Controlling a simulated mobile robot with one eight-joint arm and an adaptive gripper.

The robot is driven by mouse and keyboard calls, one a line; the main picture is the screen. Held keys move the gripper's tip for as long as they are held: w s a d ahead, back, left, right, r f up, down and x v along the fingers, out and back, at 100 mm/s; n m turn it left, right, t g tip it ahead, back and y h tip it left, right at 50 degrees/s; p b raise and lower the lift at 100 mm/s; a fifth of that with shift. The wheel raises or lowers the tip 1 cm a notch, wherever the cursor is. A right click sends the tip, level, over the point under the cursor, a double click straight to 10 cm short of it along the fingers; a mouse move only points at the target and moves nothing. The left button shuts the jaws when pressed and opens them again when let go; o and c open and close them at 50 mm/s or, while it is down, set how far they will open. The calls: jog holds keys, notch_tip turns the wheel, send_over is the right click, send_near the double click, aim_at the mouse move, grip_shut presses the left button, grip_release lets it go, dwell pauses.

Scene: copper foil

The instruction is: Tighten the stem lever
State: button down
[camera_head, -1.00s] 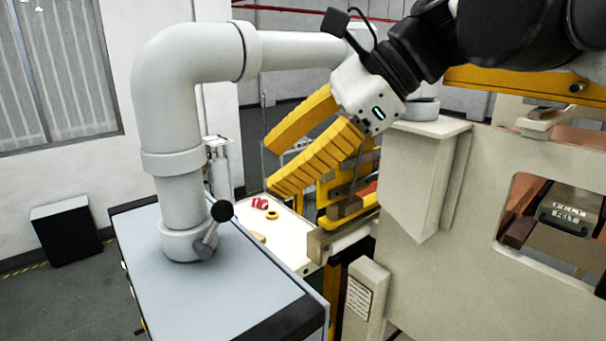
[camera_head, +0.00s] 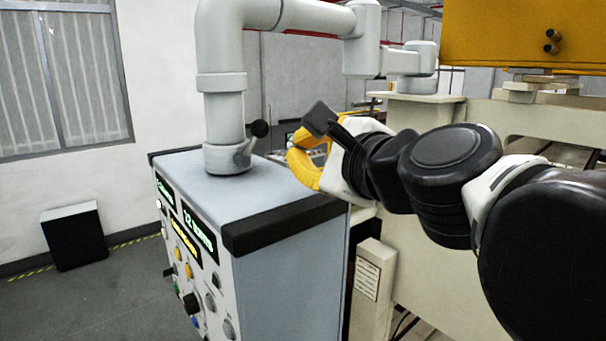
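The stem lever (camera_head: 246,149) is a short grey lever with a black ball knob (camera_head: 260,128). It sits at the collar at the foot of the thick grey stem (camera_head: 224,120) and tilts up to the right. The stem stands upright on the console top. My gripper (camera_head: 296,158) is just right of the lever and apart from it in the picture. Its yellow fingers point left. They are foreshortened and partly hidden behind its white body, so I cannot tell how far they are apart. I see nothing held.
The blue-grey console (camera_head: 290,265) has a black front edge and a panel of lit displays, knobs and buttons (camera_head: 188,245). The stem's horizontal tube (camera_head: 300,18) runs overhead to the right. A beige machine (camera_head: 440,210) stands at right. A black box (camera_head: 72,238) stands at far left on open floor.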

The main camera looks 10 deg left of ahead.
jog(key=shift+w+a, duration=0.15)
jog(key=shift+w, duration=0.2)
jog(key=p, duration=0.1)
send_over(274, 172)
jog(key=shift+w+d+f, duration=0.3)
jog(key=shift+f, duration=0.2)
jog(key=shift+s, duration=0.1)
jog(key=shift+s+a+r+n+p, duration=0.3)
jog(key=shift+r+n+p, duration=0.1)
jog(key=shift+r+p, duration=0.15)
jog(key=shift+r, duration=0.25)
jog(key=shift+s+a, duration=0.1)
jog(key=shift+s, duration=0.1)
jog(key=shift+f, duration=0.1)
